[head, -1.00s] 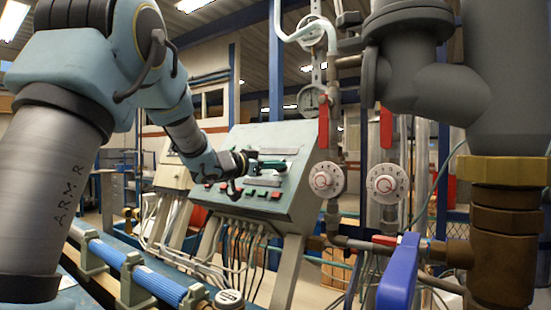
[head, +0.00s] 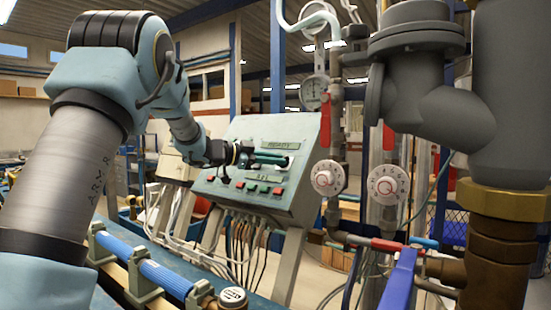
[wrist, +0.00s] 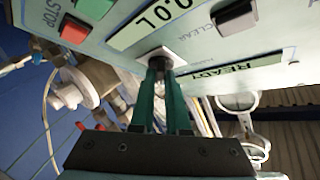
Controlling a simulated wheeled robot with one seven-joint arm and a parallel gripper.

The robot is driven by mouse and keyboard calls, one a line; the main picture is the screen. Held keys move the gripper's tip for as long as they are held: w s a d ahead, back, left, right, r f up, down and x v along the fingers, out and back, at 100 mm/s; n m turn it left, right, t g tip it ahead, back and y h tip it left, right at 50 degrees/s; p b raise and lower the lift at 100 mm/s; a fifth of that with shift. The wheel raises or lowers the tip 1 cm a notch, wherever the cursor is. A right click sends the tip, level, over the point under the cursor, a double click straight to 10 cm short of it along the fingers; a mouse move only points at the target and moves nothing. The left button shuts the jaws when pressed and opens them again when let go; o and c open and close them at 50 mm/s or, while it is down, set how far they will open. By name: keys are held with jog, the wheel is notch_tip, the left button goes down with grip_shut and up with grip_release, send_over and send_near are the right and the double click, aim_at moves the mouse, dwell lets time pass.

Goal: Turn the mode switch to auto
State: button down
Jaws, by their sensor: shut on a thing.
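The mode switch is a small dark knob (wrist: 160,62) on a white square plate (wrist: 176,54) in the wrist view. It sits on the pale green face of the control panel (head: 255,128), between two display windows. My gripper (wrist: 159,78) has its two teal fingers closed around the knob. In the head view my gripper (head: 284,159) reaches the panel face from the left, and the knob is hidden there. Small lettering beside the plate is too blurred to read surely, so I cannot tell the switch's setting.
Red and green push buttons (head: 264,188) line the panel's lower part. A red button (wrist: 74,29) and a grey button (wrist: 236,18) are near the knob. Pipes with white dials (head: 327,178) and a blue lever (head: 398,282) stand to the right. Cables hang below the panel.

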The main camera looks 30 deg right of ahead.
jog(key=c, duration=0.9)
grip_release()
jog(key=a+r+b, duration=0.1)
jog(key=a+b, duration=0.2)
jog(key=a, duration=0.7)
jog(key=shift+a+r+b, duration=0.3)
jog(key=shift+a+r, duration=0.05)
